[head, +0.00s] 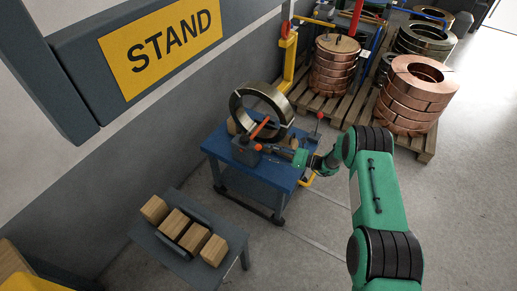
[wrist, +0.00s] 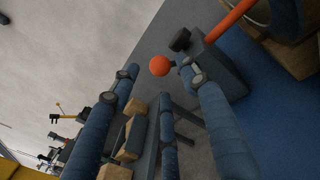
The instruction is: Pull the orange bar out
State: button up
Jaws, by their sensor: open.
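The orange bar (head: 261,127) slants up from a grey block (head: 245,150) on the blue table (head: 225,143), in front of a metal coil ring (head: 240,100). An orange ball knob (head: 258,147) sits at the block's side. In the wrist view, part of the bar (wrist: 228,20) shows at the upper right, above the grey block (wrist: 215,68). The orange ball (wrist: 159,65) appears between my fingertips; whether it lies between them in depth I cannot tell. My gripper (wrist: 157,70) is open. In the head view, my gripper (head: 272,148) is beside the block.
A small grey bench (head: 178,262) with several wooden blocks (head: 193,238) stands at the lower left. Copper coils (head: 415,95) stand on pallets at the back right. A grey wall (head: 190,110) runs behind the blue table. The floor at the right is clear.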

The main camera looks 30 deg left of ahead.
aim_at(258, 147)
jog(key=shift+s+a+b, duration=0.15)
jog(key=shift+s+a, duration=0.05)
jog(key=shift+a, duration=0.8)
jog(key=shift+s+a+b, duration=0.1)
jog(key=shift+s+a, duration=0.1)
jog(key=shift+a, duration=0.8)
jog(key=shift+s+a+b, duration=0.15)
jog(key=shift+s+a, duration=0.05)
jog(key=shift+a, duration=0.8)
grip_shut()
